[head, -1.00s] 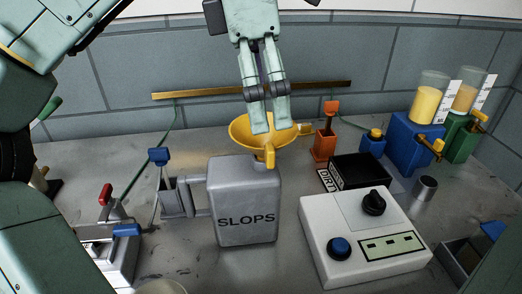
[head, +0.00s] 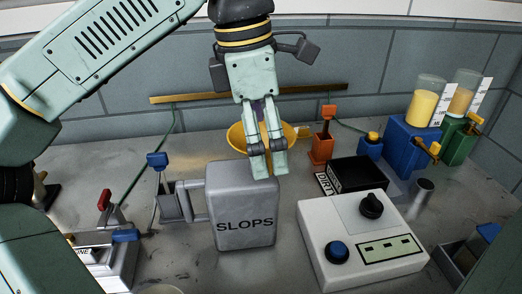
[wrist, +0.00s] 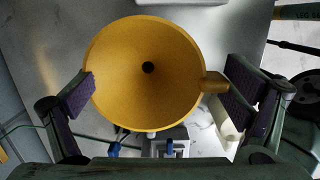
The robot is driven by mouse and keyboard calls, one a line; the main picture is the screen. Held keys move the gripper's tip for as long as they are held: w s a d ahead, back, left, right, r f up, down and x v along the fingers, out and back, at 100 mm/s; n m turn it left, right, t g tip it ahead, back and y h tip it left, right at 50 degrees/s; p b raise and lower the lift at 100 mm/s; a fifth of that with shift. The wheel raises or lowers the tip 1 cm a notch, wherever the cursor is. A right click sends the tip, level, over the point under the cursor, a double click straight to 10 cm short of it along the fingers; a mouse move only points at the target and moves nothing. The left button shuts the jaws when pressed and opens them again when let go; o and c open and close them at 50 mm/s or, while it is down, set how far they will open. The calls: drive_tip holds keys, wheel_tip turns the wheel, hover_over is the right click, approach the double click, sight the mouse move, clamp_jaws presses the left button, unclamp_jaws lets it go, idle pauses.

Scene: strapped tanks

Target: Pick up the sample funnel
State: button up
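The yellow funnel (head: 236,136) sits behind the top of the grey can marked SLOPS (head: 246,208) in the head view, partly hidden by my gripper (head: 267,170). In the wrist view the funnel (wrist: 145,100) shows its wide bowl from above, with a dark hole near the middle. A short tab on its rim points right. My gripper (wrist: 160,93) is open, with a purple pad on either side of the bowl in the picture. The left pad overlaps the rim and the right pad is by the tab; I cannot tell whether either touches.
A white box (head: 350,240) with a black knob and blue button stands to the right of the can. Behind it is a black tray (head: 357,176). Blue (head: 408,143) and green (head: 459,138) dispensers stand at the back right. A blue-handled lever (head: 158,160) is left of the can.

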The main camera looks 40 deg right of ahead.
sight(268, 143)
drive_tip(key=c, duration=0.6)
drive_tip(key=shift+r, duration=0.6)
wheel_tip(268, 143, up, 2)
drive_tip(key=shift+r+b, duration=0.1)
drive_tip(key=shift+b, duration=0.2)
drive_tip(key=s+a, duration=0.3)
drive_tip(key=a, duration=0.1)
drive_tip(key=s+a+r+b, duration=0.1)
drive_tip(key=s+a, duration=0.2)
drive_tip(key=a, duration=0.1)
drive_tip(key=s+a+b, duration=0.1)
drive_tip(key=s+a, duration=0.2)
drive_tip(key=a, duration=0.1)
drive_tip(key=shift+s+a+r, duration=0.3)
drive_tip(key=shift+s, duration=0.1)
